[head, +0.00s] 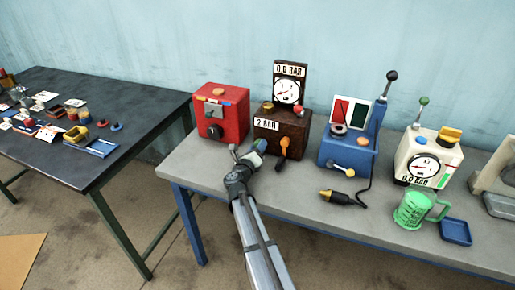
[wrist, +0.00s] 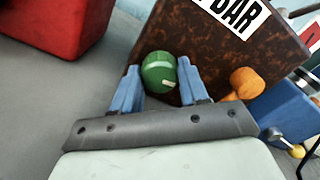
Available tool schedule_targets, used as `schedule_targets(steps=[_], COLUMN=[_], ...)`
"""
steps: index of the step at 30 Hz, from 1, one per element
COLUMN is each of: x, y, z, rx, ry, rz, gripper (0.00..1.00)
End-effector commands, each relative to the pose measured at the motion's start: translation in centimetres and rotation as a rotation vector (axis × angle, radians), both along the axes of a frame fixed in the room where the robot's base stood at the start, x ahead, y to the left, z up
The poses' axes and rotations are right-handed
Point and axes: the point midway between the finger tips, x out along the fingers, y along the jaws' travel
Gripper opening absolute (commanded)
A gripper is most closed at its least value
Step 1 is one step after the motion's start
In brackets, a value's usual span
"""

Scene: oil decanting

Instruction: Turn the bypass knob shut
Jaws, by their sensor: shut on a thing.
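A round green knob (wrist: 159,70) with a white mark sits low on the front of the brown speckled box (wrist: 215,50). I take it to be the bypass knob; no label naming it shows. My gripper (wrist: 160,88) has its two blue fingers on either side of the knob and is shut on it. In the head view my gripper (head: 256,148) reaches the lower left front of the brown box (head: 295,125) and mostly hides the knob. The box carries a "2 BAR" plate (head: 267,125) and a gauge (head: 287,91) reading "0.0 BAR".
An orange-handled lever (head: 285,147) is just right of my gripper. A red box (head: 221,113) stands to the left, a blue unit (head: 345,149) to the right. Further right are a cream gauge box (head: 430,157), a green mug (head: 411,211) and a blue tray (head: 456,232).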

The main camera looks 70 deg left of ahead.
Motion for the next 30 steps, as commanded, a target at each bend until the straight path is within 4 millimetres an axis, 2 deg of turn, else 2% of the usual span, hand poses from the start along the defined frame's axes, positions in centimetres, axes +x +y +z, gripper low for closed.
schedule_targets(steps=[9, 10, 18, 26, 30], x=[0.0, 0.01, 0.01, -0.09, -0.86], y=[0.01, 0.02, 0.01, -0.1, -0.91], z=[-0.01, -0.01, 0.0, 0.01, 0.03], rx=[-0.013, -0.013, -0.013, -0.012, -0.012], ry=[-0.014, -0.014, -0.013, -0.012, -0.012], rz=[0.001, 0.001, 0.0, 0.0, 0.001], gripper=[0.13, 0.45, 0.69, 0.69, 0.69])
